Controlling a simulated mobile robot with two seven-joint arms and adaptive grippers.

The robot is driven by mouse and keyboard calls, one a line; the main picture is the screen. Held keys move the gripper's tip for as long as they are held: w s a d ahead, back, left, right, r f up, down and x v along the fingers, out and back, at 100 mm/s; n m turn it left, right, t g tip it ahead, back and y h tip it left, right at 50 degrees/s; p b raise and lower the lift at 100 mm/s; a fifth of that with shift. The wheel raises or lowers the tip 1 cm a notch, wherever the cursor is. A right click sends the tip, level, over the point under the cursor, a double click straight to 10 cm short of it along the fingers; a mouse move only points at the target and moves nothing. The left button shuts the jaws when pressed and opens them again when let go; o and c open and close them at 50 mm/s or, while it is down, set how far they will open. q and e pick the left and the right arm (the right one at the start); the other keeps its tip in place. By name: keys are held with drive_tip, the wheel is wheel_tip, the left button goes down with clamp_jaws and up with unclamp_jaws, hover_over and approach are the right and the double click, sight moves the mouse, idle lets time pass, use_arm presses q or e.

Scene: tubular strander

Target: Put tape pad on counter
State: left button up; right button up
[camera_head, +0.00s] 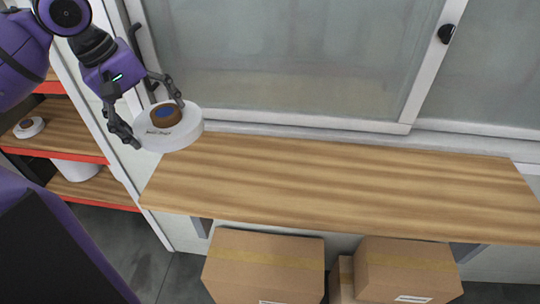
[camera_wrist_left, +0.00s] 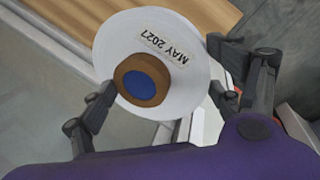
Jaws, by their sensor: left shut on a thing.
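The tape pad (camera_head: 183,132) is a white disc with a brown hub and a blue centre. My left gripper (camera_head: 155,122) is shut on it and holds it at the left end of the wooden counter (camera_head: 330,185). I cannot tell whether the pad touches the counter. In the left wrist view the tape pad (camera_wrist_left: 200,70) carries a label reading "MAY 2027", and the fingers of the left gripper (camera_wrist_left: 160,85) are on either side of its hub. The counter (camera_wrist_left: 215,15) shows behind it. My right gripper is not in view.
The counter is bare. A window (camera_head: 290,60) with a white frame rises behind it. Cardboard boxes (camera_head: 265,265) stand below. At the left, a wooden shelf (camera_head: 65,132) with red edges holds another white disc (camera_head: 29,127); a white cylinder (camera_head: 76,170) sits below it.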

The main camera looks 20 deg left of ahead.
use_arm(q)
drive_tip(key=shift+d+f, duration=0.1)
drive_tip(key=shift+d, duration=0.25)
drive_tip(key=w+d+f, duration=0.1)
drive_tip(key=d+f, duration=0.1)
drive_tip(key=d, duration=0.1)
drive_tip(key=w+d+f, duration=0.1)
drive_tip(key=d+f, duration=0.2)
drive_tip(key=d, duration=0.1)
drive_tip(key=w+d+f, duration=0.1)
drive_tip(key=d+f, duration=0.2)
drive_tip(key=d, duration=0.1)
drive_tip(key=shift+w+d, duration=0.2)
drive_tip(key=shift+d, duration=0.05)
drive_tip(key=shift+w+d+f, duration=0.1)
drive_tip(key=shift+d+f, duration=0.25)
drive_tip(key=shift+f, duration=0.15)
drive_tip(key=shift+s+x, duration=0.2)
drive_tip(key=shift+x, duration=0.7)
drive_tip(key=shift+s+x, duration=0.25)
drive_tip(key=shift+x, duration=0.65)
drive_tip(key=shift+f, duration=0.2)
drive_tip(key=o, duration=1.3)
